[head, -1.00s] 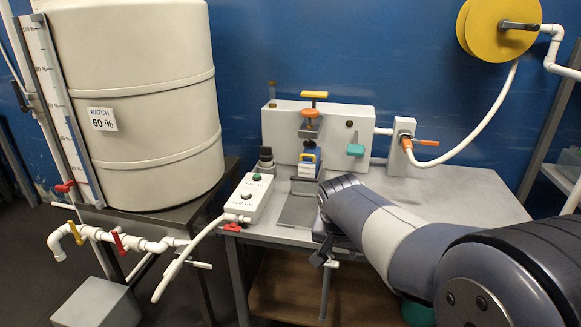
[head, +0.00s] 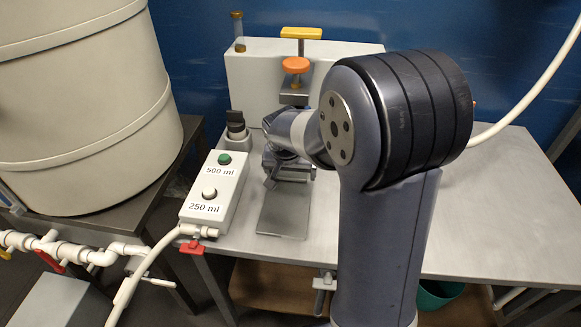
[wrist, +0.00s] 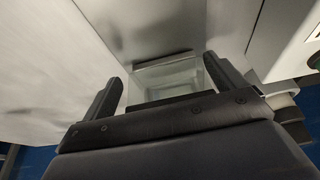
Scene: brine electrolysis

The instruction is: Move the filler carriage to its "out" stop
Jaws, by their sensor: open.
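The filler machine (head: 240,75) is a pale box at the back of the bench, with an orange knob (head: 296,65) and a yellow handle (head: 301,33) above its nozzle. A grey metal track plate (head: 284,212) runs from it toward the front edge. My gripper (head: 284,170) is low over the back part of this track. The carriage is mostly hidden behind my wrist in the head view. In the wrist view my gripper (wrist: 165,86) is open, with a pale, box-shaped thing (wrist: 168,76) between and beyond its fingers. I cannot tell whether they touch it.
A button box (head: 214,190) marked 500 ml and 250 ml stands left of the track. A dark-topped fitting (head: 237,128) is behind it. A large cream tank (head: 75,90) stands at the left. The bench top (head: 490,215) is clear at the right.

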